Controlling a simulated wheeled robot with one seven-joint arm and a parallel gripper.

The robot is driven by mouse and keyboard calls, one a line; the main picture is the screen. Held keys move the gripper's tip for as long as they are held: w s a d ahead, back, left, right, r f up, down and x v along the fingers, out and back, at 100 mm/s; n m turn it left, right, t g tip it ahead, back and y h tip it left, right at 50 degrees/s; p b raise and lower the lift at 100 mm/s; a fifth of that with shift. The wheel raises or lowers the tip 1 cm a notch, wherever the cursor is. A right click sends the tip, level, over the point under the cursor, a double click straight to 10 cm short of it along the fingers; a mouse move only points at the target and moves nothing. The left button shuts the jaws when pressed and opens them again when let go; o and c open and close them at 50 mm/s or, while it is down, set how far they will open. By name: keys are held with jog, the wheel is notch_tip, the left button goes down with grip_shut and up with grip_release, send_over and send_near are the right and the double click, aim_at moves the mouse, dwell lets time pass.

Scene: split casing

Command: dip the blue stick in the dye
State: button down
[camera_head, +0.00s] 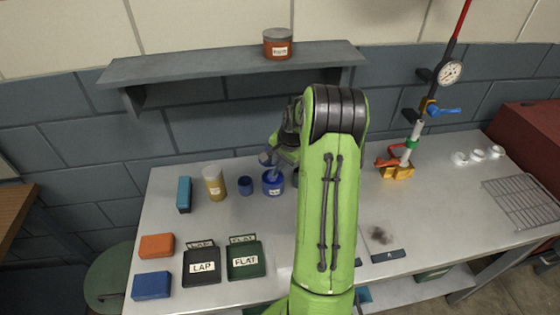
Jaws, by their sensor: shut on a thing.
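My gripper (268,160) is at the middle of the bench, partly hidden by my green arm. It is shut on a thin pale-blue stick (275,173), which slants down. The stick's lower end meets the mouth of a blue labelled pot (273,187) right below. I take this pot to be the dye, but its label is too small to read. Whether the tip is inside the pot or just over it, I cannot tell.
A small blue cup (245,186) and a cream labelled jar (214,184) stand left of the pot. A blue block (184,195) stands further left. LAP (202,267) and FLAT (244,261) boxes lie in front.

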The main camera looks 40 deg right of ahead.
dwell(0.3)
notch_tip(320, 180, up, 7)
jog(key=p, duration=0.5)
jog(key=shift+r, duration=0.1)
dwell(0.7)
